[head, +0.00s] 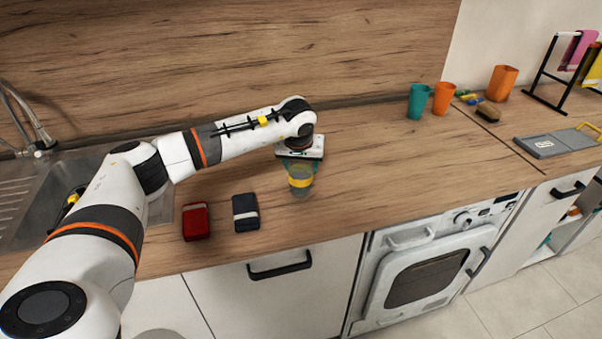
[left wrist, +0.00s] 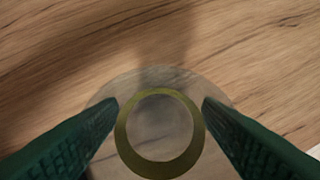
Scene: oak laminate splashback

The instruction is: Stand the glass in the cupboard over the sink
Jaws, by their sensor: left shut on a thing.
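The glass (head: 301,188) is see-through with a yellow band and stands upright at the front of the wooden counter, or just above it; I cannot tell which. My left gripper (head: 300,168) comes down on it from above and is shut on it. In the left wrist view the glass (left wrist: 160,92) shows as a clear round with a yellow-green ring, between the two dark green fingers of my left gripper (left wrist: 160,115). The sink (head: 30,205) is at the left, partly behind my left arm. The cupboard over the sink is out of view. My right gripper is not in view.
A red packet (head: 196,222) and a dark blue packet (head: 245,212) are on the counter left of the glass. A teal cup (head: 418,101) and orange cups (head: 444,98) stand at the back right. The counter between is clear. A tap (head: 22,118) rises behind the sink.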

